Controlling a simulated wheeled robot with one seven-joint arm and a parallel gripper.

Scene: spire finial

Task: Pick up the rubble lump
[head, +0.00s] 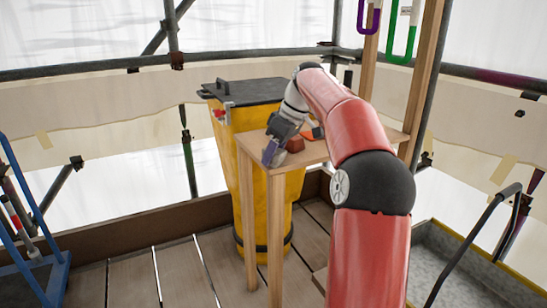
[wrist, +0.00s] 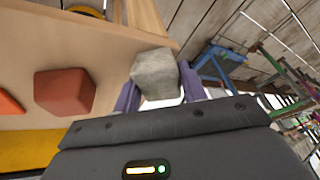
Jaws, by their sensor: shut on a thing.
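The rubble lump (wrist: 155,74) is a grey, rough-faced block in the wrist view. My gripper (wrist: 158,92) is shut on it, with a purple finger on each side. In the head view my gripper (head: 270,152) is at the front left corner of the small wooden table (head: 252,147). A greyish patch at the fingers may be the lump, but it is too small to tell. In the wrist view the lump overlaps the table's edge, and I cannot tell whether it touches the table.
A reddish-brown block (wrist: 65,91) lies on the table beside the lump, and an orange piece (wrist: 10,102) lies beyond it. A yellow bin (head: 228,150) with a dark lid stands behind the table. A blue frame (head: 45,262) stands at the left.

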